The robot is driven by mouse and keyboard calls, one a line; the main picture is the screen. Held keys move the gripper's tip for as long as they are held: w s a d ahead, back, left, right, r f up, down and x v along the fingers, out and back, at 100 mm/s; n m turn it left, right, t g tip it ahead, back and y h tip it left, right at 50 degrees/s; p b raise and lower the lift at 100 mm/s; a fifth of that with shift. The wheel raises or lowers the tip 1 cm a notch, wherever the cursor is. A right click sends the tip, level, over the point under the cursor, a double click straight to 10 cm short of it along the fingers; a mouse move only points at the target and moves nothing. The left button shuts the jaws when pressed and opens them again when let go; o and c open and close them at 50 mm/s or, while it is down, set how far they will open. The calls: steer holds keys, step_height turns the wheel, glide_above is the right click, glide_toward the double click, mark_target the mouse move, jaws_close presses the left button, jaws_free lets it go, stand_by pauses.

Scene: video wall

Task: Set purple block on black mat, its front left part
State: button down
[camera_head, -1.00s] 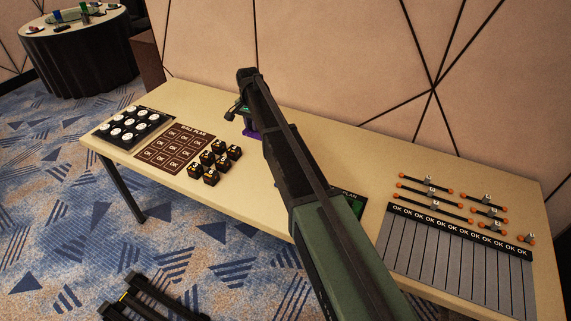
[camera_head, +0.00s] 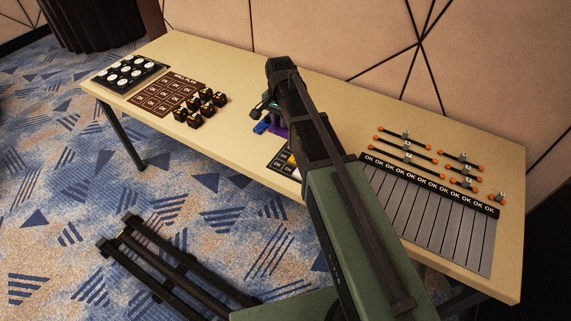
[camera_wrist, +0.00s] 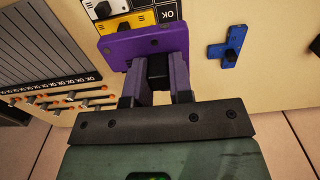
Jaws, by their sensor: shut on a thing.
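My gripper (camera_wrist: 158,72) is shut on the purple block (camera_wrist: 145,42) by a dark knob and holds it near the black mat (camera_wrist: 168,12). The purple block also shows in the head view (camera_head: 281,131), partly hidden behind my arm. The black mat, with OK cells, lies on the table beside my arm in the head view (camera_head: 275,168); my arm hides part of it. In the wrist view the purple block overlaps the mat's edge in the picture. I cannot tell whether it touches the mat or table.
A yellow block (camera_wrist: 124,27) and a white block (camera_wrist: 105,8) are on the mat. A blue block (camera_wrist: 229,49) with a dark knob lies apart on the table. Black cubes (camera_head: 200,105) stand by a brown plan sheet (camera_head: 150,103). Orange-ended bars (camera_head: 405,146) lie behind the grey panel (camera_head: 420,210).

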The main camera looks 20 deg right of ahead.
step_height(320, 180, down, 17)
steer(key=b, duration=1.5)
steer(key=shift+f, duration=0.2)
steer(key=shift+r, duration=0.25)
steer(key=shift+f, duration=0.1)
steer(key=c, duration=1.5)
jaws_free()
steer(key=shift+f, duration=0.1)
steer(key=o, duration=0.5)
